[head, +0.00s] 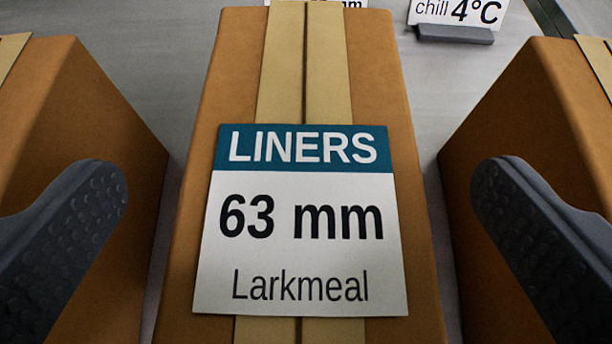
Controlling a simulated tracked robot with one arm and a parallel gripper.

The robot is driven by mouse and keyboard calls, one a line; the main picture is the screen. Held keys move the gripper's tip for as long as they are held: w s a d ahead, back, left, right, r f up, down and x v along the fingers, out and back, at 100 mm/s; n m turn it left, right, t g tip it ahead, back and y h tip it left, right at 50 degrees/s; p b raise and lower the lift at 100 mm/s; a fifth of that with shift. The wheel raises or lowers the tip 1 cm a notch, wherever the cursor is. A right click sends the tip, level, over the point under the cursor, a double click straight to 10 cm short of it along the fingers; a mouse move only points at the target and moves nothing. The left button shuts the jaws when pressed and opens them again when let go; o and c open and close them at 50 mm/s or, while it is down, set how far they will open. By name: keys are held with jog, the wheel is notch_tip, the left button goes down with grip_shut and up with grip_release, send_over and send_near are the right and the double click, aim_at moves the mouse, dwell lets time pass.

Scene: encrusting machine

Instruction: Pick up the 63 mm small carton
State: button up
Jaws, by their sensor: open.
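The 63 mm small carton (415,250) stands in the middle of the head view. It is brown with pale tape down its top and front, and a white and teal label (300,265) reads "LINERS 63 mm Larkmeal". My gripper (298,185) is open, with one dark grey studded finger at the left and one at the right. The carton shows between the fingers, with a visible gap on each side. I cannot tell whether the fingertips are level with its sides or short of them. The carton's lower front is cut off by the frame.
Another brown carton (110,130) stands close on the left, and one (535,130) on the right, each partly behind a finger. Narrow strips of grey surface (160,50) separate them. A "chill 4°C" sign (455,20) on a dark base stands behind at upper right. Part of another label shows behind the middle carton.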

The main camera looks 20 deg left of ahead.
aim_at(302, 175)
jog(key=x, duration=0.3)
jog(key=shift+f, duration=0.1)
jog(key=c, duration=1.6)
